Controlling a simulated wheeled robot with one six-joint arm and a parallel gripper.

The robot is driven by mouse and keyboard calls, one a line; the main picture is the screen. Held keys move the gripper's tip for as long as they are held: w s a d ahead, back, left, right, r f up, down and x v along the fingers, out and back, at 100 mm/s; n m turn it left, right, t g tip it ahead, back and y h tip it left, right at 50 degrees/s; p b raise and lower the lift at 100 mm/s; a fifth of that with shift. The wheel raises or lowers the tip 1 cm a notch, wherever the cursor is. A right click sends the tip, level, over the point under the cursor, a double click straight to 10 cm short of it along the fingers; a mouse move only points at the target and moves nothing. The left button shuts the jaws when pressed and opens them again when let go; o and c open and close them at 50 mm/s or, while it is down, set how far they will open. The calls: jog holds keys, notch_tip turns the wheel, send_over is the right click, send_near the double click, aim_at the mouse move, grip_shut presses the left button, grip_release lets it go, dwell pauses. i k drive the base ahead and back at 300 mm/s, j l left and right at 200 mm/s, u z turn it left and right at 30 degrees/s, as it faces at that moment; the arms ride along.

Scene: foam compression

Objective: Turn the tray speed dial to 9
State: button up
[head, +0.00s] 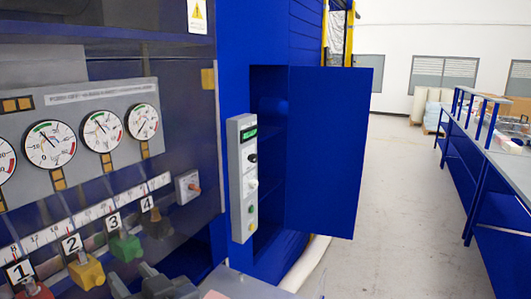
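A narrow grey control panel (242,180) stands upright on the blue machine, left of the open cabinet recess. It has a green-lit display (249,134) at the top, too small to read. Below it are a black knob (252,158) and a pale knob (252,184), then small buttons. I cannot read any label, so I cannot tell which knob is the tray speed dial or its setting. A separate small grey box with an orange-tipped switch (190,187) sits to the left.
Round gauges (50,145) and numbered coloured valve handles (85,270) fill the left. A blue door (328,150) stands open right of the panel. Dark grey parts (160,287) show at the bottom edge. Floor (400,220) is clear up to a blue bench (500,220).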

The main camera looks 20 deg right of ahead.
aim_at(253, 158)
jog(key=i+l, duration=0.15)
jog(key=l, duration=0.2)
jog(key=i+l+u, duration=0.15)
jog(key=i+l, duration=0.2)
jog(key=l, duration=0.3)
jog(key=i+l+u, duration=0.15)
jog(key=l, duration=0.2)
jog(key=i+l, duration=0.15)
jog(key=l, duration=0.2)
jog(key=i+l, duration=0.2)
jog(key=l, duration=0.15)
jog(key=i+l+u, duration=0.1)
jog(key=l, duration=0.25)
jog(key=i+l, duration=0.25)
jog(key=l+u, duration=0.05)
jog(key=l, duration=0.05)
